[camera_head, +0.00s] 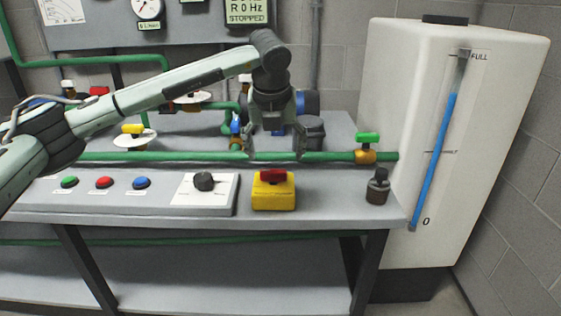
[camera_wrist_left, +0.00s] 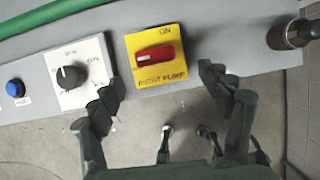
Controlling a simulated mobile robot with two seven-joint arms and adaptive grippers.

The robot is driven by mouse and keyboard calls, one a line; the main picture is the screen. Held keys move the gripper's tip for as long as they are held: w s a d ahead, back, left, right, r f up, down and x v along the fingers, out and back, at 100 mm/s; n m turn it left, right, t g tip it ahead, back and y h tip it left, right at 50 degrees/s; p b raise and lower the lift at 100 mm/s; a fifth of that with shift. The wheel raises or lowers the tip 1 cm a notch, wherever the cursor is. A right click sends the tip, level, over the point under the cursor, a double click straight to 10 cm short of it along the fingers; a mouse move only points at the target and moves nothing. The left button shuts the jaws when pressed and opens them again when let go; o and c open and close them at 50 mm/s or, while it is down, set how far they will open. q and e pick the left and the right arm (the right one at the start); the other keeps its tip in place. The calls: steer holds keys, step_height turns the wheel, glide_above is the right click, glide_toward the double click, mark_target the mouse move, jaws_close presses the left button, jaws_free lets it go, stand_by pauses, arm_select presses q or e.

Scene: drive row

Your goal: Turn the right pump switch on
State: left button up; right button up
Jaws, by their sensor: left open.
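The right pump switch is a yellow box (camera_head: 273,199) with a red knob (camera_head: 272,175) near the front edge of the bench. In the left wrist view the yellow plate (camera_wrist_left: 170,90) reads RIGHT PUMP, with ON at its upper edge. The red knob (camera_wrist_left: 155,55) there lies roughly crosswise, not pointing up at ON. My left gripper (camera_head: 275,154) points down with its fingers spread, above the switch and apart from it. In the left wrist view the open fingers (camera_wrist_left: 160,78) stand to either side of the yellow plate, with nothing between them. My right gripper is not in view.
A black dial on a white plate (camera_head: 222,192) sits left of the switch, with green, red and blue buttons further left. A dark fitting (camera_head: 378,188) stands to the right. A green pipe (camera_head: 335,156) with a green-handled valve (camera_head: 368,138) runs behind. A white tank (camera_head: 482,120) stands right.

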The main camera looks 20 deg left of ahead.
mark_target(273, 171)
arm_select(q)
steer(key=x, duration=0.4)
steer(key=a+p+x, duration=0.1)
steer(key=x, duration=0.1)
steer(key=shift+w+f, duration=0.35)
steer(key=shift+f, duration=0.2)
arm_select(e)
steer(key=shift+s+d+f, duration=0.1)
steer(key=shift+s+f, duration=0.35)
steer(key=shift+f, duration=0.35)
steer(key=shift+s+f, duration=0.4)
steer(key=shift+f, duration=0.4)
arm_select(q)
steer(key=c, duration=1.2)
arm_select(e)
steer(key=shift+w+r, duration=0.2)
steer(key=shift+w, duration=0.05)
